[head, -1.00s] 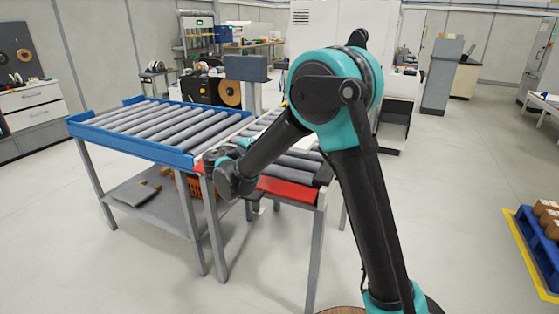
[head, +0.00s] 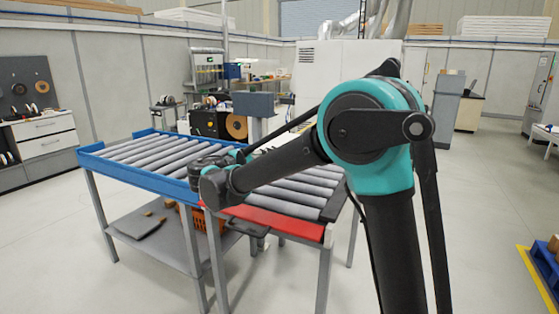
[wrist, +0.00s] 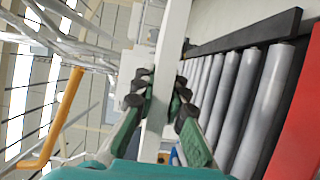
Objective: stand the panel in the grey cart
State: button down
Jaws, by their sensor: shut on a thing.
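My gripper (wrist: 160,98) is shut on a narrow white panel (wrist: 176,28) in the wrist view. The panel shows nearly edge-on between the fingers and runs up and down the picture. Its far end is out of frame. In the head view the gripper and panel are hidden or too small to make out past my arm's wrist, which is over the roller tables. I cannot make out the grey cart for certain in either view.
A roller table with a blue frame (head: 138,171) stands at left. A second with a red end (head: 275,222) adjoins it; its rollers (wrist: 232,110) run beside the panel in the wrist view. An orange bar (wrist: 60,115) shows there at left. Open floor (head: 480,230) lies at right.

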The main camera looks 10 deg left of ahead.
jog(key=s+a+r, duration=0.4)
jog(key=s+r, duration=0.1)
jog(key=r, duration=0.1)
jog(key=shift+a, duration=0.4)
dwell(0.3)
jog(key=shift+s+r+g+y, duration=0.1)
jog(key=shift+r+g+y, duration=0.9)
jog(key=shift+g+y, duration=0.95)
jog(key=shift+w+r+g+y, duration=0.1)
jog(key=shift+r+g+y, duration=0.85)
jog(key=shift+g+y, duration=1)
jog(key=shift+s+r+g+y, duration=0.1)
jog(key=shift+r+g+y, duration=0.9)
jog(key=shift+g+y, duration=0.95)
jog(key=shift+g+h, duration=0.25)
